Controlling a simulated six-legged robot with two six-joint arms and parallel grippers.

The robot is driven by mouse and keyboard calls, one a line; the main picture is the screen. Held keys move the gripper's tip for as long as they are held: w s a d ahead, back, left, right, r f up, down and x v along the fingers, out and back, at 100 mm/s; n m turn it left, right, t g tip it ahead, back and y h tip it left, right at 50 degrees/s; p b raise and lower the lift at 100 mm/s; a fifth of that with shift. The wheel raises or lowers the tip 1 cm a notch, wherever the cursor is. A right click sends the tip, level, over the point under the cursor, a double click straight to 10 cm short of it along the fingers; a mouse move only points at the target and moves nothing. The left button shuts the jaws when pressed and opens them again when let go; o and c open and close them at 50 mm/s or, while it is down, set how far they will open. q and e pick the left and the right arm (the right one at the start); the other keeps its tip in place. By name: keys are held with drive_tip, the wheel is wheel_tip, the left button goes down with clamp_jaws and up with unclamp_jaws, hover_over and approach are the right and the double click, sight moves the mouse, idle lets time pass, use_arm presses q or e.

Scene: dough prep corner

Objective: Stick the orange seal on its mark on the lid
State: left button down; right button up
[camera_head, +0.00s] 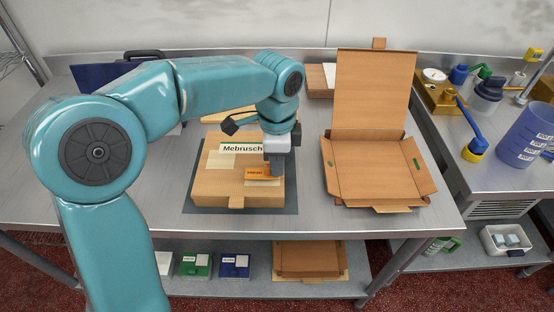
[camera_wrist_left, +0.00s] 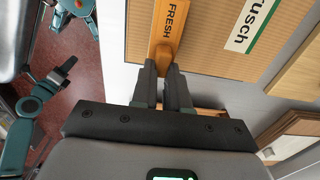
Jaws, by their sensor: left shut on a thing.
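The orange seal (camera_head: 257,172), printed FRESH, is over the front right part of the lid (camera_head: 213,188) of a closed cardboard box. It also shows in the left wrist view (camera_wrist_left: 173,22). My left gripper (camera_head: 277,172) is shut on the seal's end; its two dark fingers (camera_wrist_left: 163,78) show in the left wrist view. A pale rectangle (camera_head: 262,183), which looks like the mark, shows just in front of the seal and is partly covered by it. I cannot tell whether the seal touches the lid. My right gripper is not in view.
A white Mebrusch label (camera_head: 243,148) is on the lid behind the seal. The box stands on a dark mat (camera_head: 190,206). An open cardboard box (camera_head: 375,165) stands to the right. A blue jug (camera_head: 522,138) and bottles are on the right bench. Bare steel lies between boxes.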

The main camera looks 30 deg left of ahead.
use_arm(q)
drive_tip(key=shift+f+b, duration=0.75)
drive_tip(key=shift+f, duration=0.4)
drive_tip(key=c, duration=1.1)
unclamp_jaws()
drive_tip(key=shift+o, duration=0.2)
drive_tip(key=shift+r, duration=0.15)
wheel_tip(320, 180, up, 8)
drive_tip(key=p, duration=0.7)
drive_tip(key=shift+p, duration=0.35)
